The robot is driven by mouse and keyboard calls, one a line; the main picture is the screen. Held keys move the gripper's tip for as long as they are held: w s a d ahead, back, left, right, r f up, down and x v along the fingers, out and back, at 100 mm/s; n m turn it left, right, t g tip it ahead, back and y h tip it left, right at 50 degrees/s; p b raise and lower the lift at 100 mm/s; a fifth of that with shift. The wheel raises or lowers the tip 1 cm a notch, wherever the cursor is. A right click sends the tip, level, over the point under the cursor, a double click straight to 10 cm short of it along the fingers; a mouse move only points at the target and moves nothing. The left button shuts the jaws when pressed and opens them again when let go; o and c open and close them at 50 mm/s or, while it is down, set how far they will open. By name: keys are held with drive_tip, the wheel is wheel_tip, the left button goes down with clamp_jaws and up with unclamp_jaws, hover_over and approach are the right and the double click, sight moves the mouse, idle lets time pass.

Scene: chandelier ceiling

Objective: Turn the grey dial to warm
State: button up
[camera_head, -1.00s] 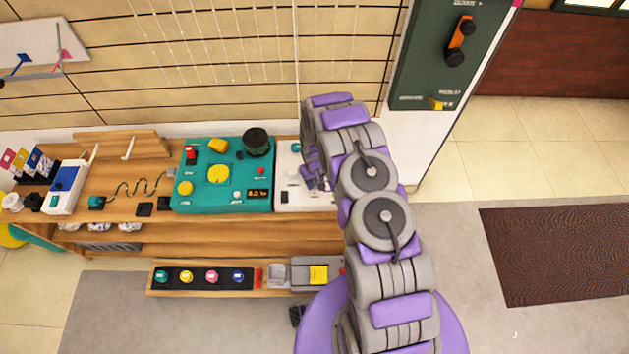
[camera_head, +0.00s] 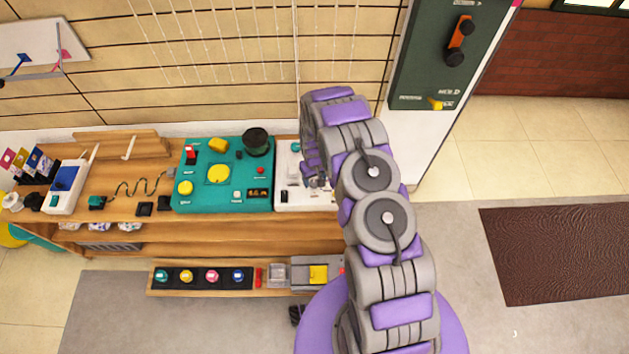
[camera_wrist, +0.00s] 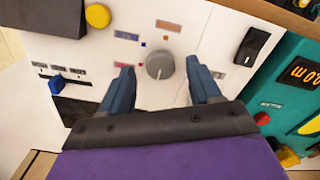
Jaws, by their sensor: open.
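The grey dial (camera_wrist: 160,64) sits on a white panel (camera_wrist: 215,25), with small coloured labels to its left and above it in the wrist view. A light pointer mark shows on its face, but the label text is too small to read. My gripper (camera_wrist: 156,75) is open, with one blue-grey finger on each side of the dial and visible gaps between them. I cannot tell whether the fingertips are level with the dial. In the head view my gripper (camera_head: 316,180) is over the white panel (camera_head: 290,195), and my arm hides the dial.
A black rocker switch (camera_wrist: 251,46), a yellow knob (camera_wrist: 98,16) and a blue slider (camera_wrist: 57,84) surround the dial. A teal panel (camera_head: 205,200) with buttons stands just left of the white panel in the head view. A green wall board (camera_head: 425,70) hangs behind.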

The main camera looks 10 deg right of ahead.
wheel_tip(320, 180, up, 15)
drive_tip(key=p, duration=0.1)
idle(0.3)
drive_tip(key=shift+r, duration=0.2)
idle(0.3)
wheel_tip(320, 180, up, 14)
drive_tip(key=b, duration=0.1)
hover_over(314, 183)
drive_tip(key=s, duration=0.8)
drive_tip(key=s+r+m+g+b, duration=0.1)
drive_tip(key=s+r, duration=0.7)
drive_tip(key=s, duration=0.1)
drive_tip(key=s+r+b, duration=0.1)
drive_tip(key=s+r, duration=0.2)
drive_tip(key=s, duration=0.9)
drive_tip(key=s+r+m, duration=0.1)
drive_tip(key=s+r, duration=0.3)
drive_tip(key=s, duration=0.8)
drive_tip(key=shift+s+g+b, duration=0.25)
drive_tip(key=shift+g+b, duration=0.1)
drive_tip(key=shift+g, duration=0.05)
